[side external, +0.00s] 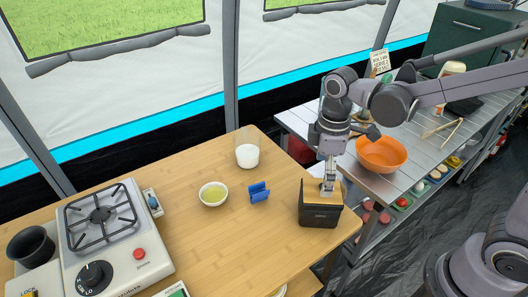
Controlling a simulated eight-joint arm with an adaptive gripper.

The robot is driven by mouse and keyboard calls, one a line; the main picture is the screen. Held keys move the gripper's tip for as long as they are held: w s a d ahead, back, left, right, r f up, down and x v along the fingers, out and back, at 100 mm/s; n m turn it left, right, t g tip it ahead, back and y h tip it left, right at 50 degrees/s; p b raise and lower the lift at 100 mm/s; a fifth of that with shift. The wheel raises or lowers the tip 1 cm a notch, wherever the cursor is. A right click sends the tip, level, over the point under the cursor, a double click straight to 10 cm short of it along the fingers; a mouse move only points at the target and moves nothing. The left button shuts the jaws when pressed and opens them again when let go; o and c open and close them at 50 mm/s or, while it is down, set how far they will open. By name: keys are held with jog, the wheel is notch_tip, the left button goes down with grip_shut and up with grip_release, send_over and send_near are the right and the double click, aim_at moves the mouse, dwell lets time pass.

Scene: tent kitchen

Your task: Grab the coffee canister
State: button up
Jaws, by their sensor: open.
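A dark, boxy canister with a wooden lid (319,214), which looks like the coffee canister, stands upright near the right corner of the wooden table (170,247). My gripper (328,186) points down over it from above, with its fingers at the lid. The fingers overlap the lid in this view. I cannot tell whether they touch it or how far they are apart. No label shows on the canister.
A blue holder (259,193), a bowl with yellowish contents (213,194) and a white-filled glass (247,155) stand left of the canister. A camp stove (120,262) is further left. An orange bowl (381,155) sits on the metal counter behind.

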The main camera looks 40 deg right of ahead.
jog(key=shift+s+f, duration=0.15)
jog(key=shift+f, duration=2)
jog(key=shift+s+f, duration=0.15)
jog(key=shift+f, duration=1.95)
jog(key=shift+c, duration=0.3)
jog(key=c, duration=1.2)
